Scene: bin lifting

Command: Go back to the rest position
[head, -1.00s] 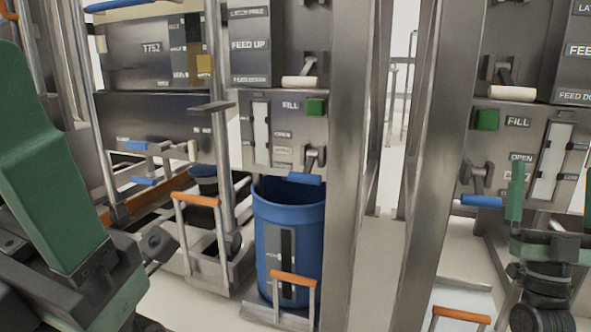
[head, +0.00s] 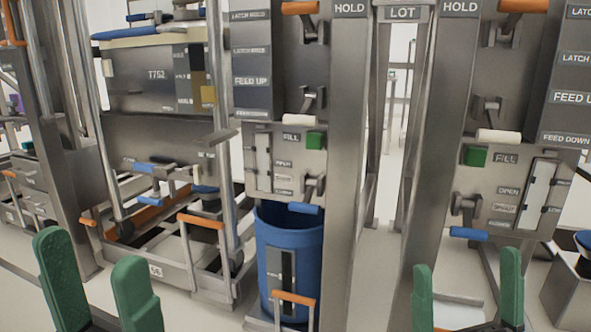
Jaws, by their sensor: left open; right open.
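My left gripper (head: 100,285) shows at the bottom left of the head view, its two green fingers upright and spread apart, with nothing between them. My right gripper (head: 467,290) shows at the bottom right, its two green fingers also apart and empty. A blue bin (head: 305,250) stands upright at the foot of the middle machine, in a low metal carrier with an orange handle (head: 293,298). Neither gripper touches the bin; both are nearer to me, one on each side of it. The wrists are mostly cut off by the lower edge.
Metal posts (head: 347,150) rise between two panels with green FILL buttons (head: 314,140) and blue-handled levers. A wheeled frame with an orange handle (head: 201,220) stands left of the bin. Pale floor (head: 375,270) shows between the machines. A grey box (head: 568,300) stands at the far right.

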